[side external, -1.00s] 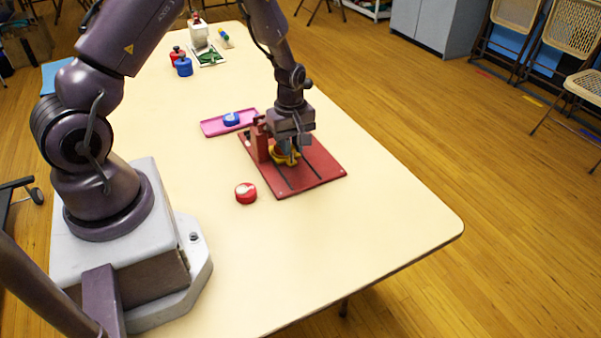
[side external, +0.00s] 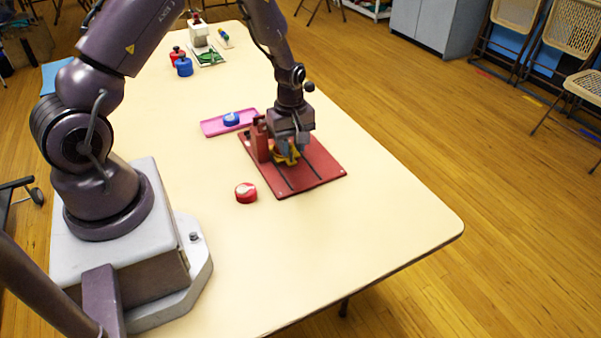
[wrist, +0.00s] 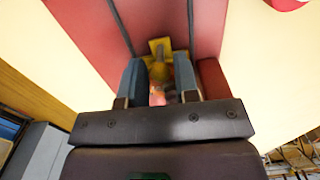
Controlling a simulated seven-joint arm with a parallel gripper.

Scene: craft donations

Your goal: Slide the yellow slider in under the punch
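The yellow slider (side external: 283,156) sits on the red base plate (side external: 318,170), low beside the red punch block (side external: 261,140). It also shows in the wrist view (wrist: 160,45), in line with the plate's dark grooves. My gripper (side external: 290,149) points down over it. In the wrist view my gripper (wrist: 160,75) has a finger on each side of the slider's upright part, closed on it. An orange-pink patch shows between the fingers. My gripper hides much of the slider and part of the punch, so I cannot tell how far under the punch it is.
A red and white round piece (side external: 246,193) lies on the table in front of the plate. A pink tray (side external: 213,126) with a blue round piece (side external: 231,119) is behind. Blue (side external: 184,67) and red (side external: 176,53) containers stand farther back. The table's right front is clear.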

